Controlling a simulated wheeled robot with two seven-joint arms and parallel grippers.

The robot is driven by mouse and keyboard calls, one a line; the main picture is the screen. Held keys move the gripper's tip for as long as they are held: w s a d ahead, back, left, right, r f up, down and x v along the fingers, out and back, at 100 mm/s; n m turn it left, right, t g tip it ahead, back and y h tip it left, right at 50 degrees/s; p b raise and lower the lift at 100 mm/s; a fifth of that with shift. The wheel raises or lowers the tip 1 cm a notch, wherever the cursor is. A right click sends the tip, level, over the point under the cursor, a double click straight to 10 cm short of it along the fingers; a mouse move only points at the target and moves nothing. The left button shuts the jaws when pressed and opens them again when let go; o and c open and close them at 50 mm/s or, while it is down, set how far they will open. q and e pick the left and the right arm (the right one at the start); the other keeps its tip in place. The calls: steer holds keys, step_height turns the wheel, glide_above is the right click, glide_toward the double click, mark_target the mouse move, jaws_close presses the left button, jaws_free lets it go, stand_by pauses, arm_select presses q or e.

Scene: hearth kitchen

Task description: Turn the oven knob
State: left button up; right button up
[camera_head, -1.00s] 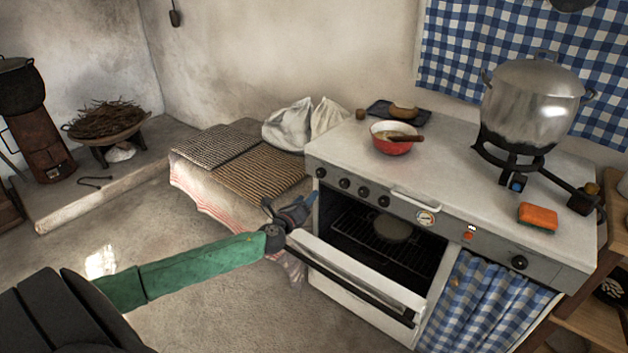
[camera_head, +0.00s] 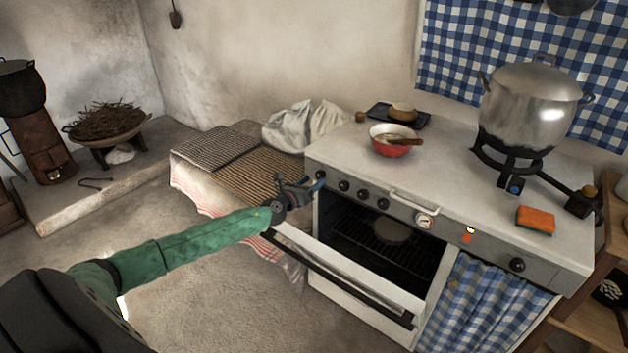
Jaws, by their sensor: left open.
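The white stove (camera_head: 460,190) has a row of dark oven knobs on its front panel. The leftmost knob (camera_head: 320,174) is at the panel's left end, with several more to its right, such as this knob (camera_head: 344,185). A lone knob (camera_head: 517,264) is at the far right. My left gripper (camera_head: 309,185) is open, its fingers pointing right, close to the leftmost knob. I cannot tell whether it touches the knob. My right gripper is not in view.
The oven door (camera_head: 345,277) hangs open below my left gripper, with a round item (camera_head: 391,231) inside. A red bowl (camera_head: 394,141), a large pot (camera_head: 530,105) and an orange sponge (camera_head: 536,219) are on the stove top. A cloth-covered bench (camera_head: 235,165) stands left of the stove.

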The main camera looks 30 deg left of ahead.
arm_select(q)
steer(key=shift+w, duration=0.8)
steer(key=shift+d, duration=0.1)
steer(key=shift+c, duration=0.5)
steer(key=c, duration=0.9)
